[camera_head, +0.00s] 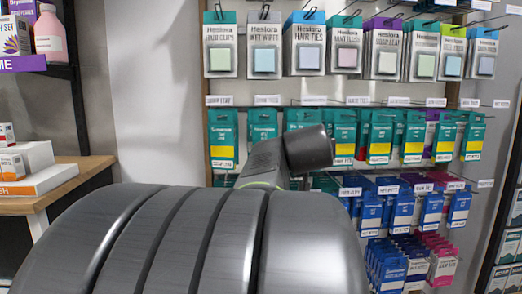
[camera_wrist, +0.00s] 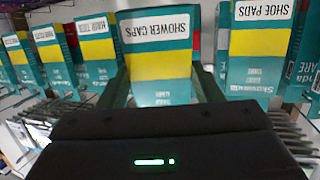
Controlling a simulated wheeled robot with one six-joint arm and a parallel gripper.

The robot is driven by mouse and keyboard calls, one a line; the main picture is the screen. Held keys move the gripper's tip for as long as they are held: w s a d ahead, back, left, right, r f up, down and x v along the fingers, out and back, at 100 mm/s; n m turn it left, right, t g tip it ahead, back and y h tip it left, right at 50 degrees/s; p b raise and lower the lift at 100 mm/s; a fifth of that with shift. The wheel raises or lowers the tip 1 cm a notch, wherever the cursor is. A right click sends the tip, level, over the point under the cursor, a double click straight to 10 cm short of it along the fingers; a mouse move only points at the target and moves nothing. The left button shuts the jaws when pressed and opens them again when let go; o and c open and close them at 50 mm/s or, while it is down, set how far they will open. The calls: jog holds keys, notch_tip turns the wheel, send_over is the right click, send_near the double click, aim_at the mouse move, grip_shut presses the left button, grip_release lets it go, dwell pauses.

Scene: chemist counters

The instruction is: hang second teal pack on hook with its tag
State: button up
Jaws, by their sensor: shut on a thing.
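In the wrist view, my gripper (camera_wrist: 163,88) has its two fingers on either side of a teal pack (camera_wrist: 160,92) with a yellow band and a white tag reading SHOWER CAPS, upside down in this view. The gripper is shut on this pack. Its upper end and any hook by it are out of view. In the head view, teal packs with yellow bands (camera_head: 380,137) hang in the second row; my arm covers part of that row and hides the gripper and the held pack.
A teal SHOE PADS pack (camera_wrist: 259,45) hangs close on the right in the wrist view; a HAIR TIES pack (camera_wrist: 96,55) hangs left. Metal hooks run below them. Square-window packs (camera_head: 310,42) hang above, blue packs (camera_head: 370,212) below. A wooden counter (camera_head: 60,190) stands left.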

jog(key=shift+w, duration=1.3)
jog(key=shift+w+f+b, duration=0.25)
jog(key=shift+w+b, duration=0.5)
jog(key=shift+b, duration=0.1)
jog(key=o, duration=1.1)
jog(key=shift+c, duration=0.2)
jog(key=shift+a, duration=0.1)
jog(key=b+v, duration=0.2)
jog(key=v, duration=1.2)
jog(key=shift+b, duration=0.35)
